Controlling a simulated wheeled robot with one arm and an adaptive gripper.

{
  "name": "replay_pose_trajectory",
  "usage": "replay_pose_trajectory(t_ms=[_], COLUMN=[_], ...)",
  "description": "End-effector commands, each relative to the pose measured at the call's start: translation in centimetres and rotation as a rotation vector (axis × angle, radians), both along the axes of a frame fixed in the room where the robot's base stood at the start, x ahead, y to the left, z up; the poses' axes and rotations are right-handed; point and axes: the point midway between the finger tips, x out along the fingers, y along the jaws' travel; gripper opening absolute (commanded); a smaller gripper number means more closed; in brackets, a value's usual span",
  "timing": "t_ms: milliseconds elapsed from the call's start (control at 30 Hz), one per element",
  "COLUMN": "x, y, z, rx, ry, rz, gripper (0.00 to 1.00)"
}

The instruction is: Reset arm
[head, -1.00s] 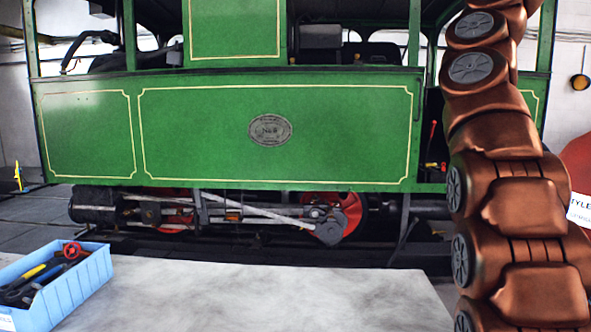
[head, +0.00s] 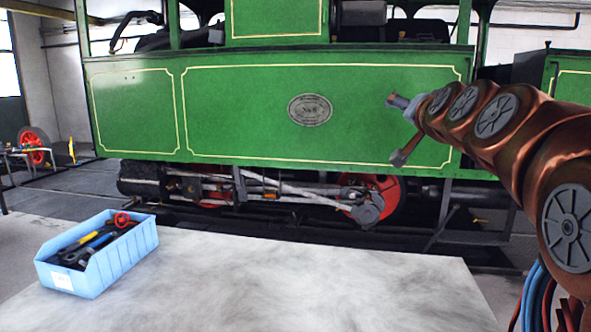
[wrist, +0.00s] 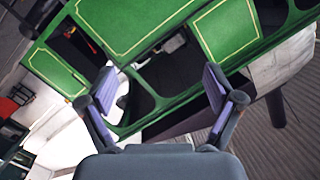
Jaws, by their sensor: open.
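My copper-coloured arm reaches in from the right edge of the head view. My gripper (head: 400,130) is at its far end, in front of the green side panel of the steam tram (head: 240,120). In the wrist view my gripper (wrist: 162,105) shows two fingers spread wide apart with nothing between them. Beyond the fingers the wrist view shows the green tram (wrist: 130,25) at a slant. Whether any part of the gripper touches the panel cannot be told, but a gap seems to lie between them.
A pale grey table top (head: 260,280) fills the lower foreground. A blue bin (head: 125,262) with several tools stands on its left part. The rest of the table top is clear. A red wheel (head: 35,146) stands at the far left.

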Motion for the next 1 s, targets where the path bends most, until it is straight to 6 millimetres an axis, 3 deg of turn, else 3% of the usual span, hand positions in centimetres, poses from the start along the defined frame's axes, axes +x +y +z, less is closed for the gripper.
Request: replay_pose_trajectory(t_ms=[100, 267, 500, 667, 800, 1000], x=[-2.0, -6.2, -15.1, -22.5, -29.7, -39.1], y=[2.3, 4.6, 6.9, 7.5, 7.4, 6.3], z=[-6.8, -15.4, -27.0, -33.4, -38.2, -42.4], rx=[-0.045, -0.104, -0.187, -0.243, -0.291, -0.352], ry=[0.181, 0.415, 0.763, 0.989, 1.193, 1.442], rz=[0.065, 0.149, 0.275, 0.355, 0.424, 0.501], gripper=[0.91, 0.91, 0.91, 0.91, 0.91, 0.91])
